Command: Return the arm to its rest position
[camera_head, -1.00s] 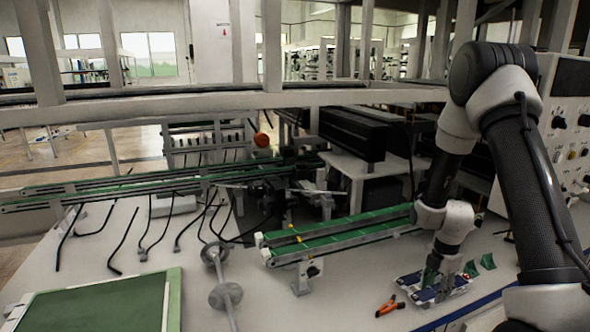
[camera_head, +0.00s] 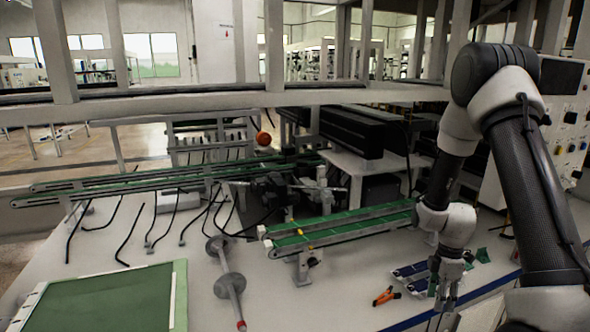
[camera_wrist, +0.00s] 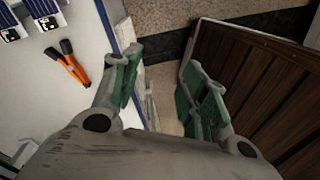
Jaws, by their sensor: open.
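My gripper (camera_head: 445,303) hangs fingers down at the end of my arm, at the right in the head view. In the wrist view my gripper (camera_wrist: 163,88) has its two green-padded fingers spread wide, with nothing between them. It is out over the table's edge, with the floor below. My arm is bent, with its elbow high at the right.
Blue-and-white packs (camera_head: 412,272) and orange-and-black pliers (camera_head: 386,296) lie on the white table (camera_head: 345,285) left of the gripper. A green conveyor (camera_head: 340,230) stands behind. In the wrist view, a brown slatted panel (camera_wrist: 265,85) is at the right.

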